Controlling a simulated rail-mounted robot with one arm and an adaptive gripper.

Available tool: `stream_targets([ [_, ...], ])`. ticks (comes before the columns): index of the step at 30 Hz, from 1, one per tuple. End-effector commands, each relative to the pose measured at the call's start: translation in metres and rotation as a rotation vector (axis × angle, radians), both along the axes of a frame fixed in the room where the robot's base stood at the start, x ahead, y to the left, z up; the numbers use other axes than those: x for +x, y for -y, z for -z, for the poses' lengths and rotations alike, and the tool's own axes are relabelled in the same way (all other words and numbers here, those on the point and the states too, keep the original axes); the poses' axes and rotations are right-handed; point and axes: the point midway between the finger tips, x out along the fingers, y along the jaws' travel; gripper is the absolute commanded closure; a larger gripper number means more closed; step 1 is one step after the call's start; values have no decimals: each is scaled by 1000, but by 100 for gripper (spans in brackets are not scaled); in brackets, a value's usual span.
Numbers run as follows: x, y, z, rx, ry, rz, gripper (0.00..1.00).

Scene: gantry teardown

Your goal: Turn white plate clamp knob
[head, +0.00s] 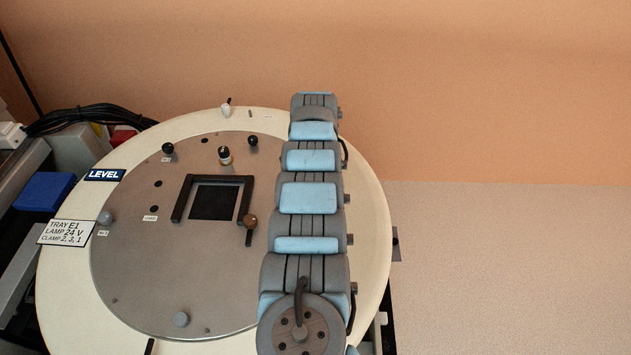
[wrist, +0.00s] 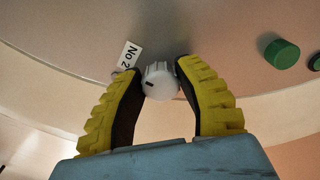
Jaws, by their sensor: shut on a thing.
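The white plate clamp knob (wrist: 160,82) shows in the wrist view. It is a ribbed white cap with a short dark mark, beside a "No 2" label (wrist: 127,56). My gripper (wrist: 159,79) has yellow ribbed fingers with dark inner pads. It is shut on the white knob, one fingertip on each side. The round metal plate (head: 130,260) lies on a cream disc (head: 65,275) in the head view. My arm crosses the disc's right side there and hides its end; I cannot make out my gripper or the held knob in that view.
A green knob (wrist: 282,53) stands right of my gripper in the wrist view. In the head view, a black square frame (head: 181,198) and several small knobs, including a grey one (head: 105,217), rise from the plate. A clamp-order sign (head: 66,233) sits at the left edge.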

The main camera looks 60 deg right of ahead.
Motion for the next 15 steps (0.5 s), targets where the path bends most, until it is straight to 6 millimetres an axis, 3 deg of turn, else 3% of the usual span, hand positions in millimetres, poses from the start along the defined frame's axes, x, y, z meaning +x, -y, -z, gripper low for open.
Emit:
stream_targets([
  [10,0,-1,2,1,0,2,100],
  [11,0,-1,2,1,0,1,56],
  [13,0,0,1,1,0,1,36],
  [15,0,0,1,1,0,1,36],
])
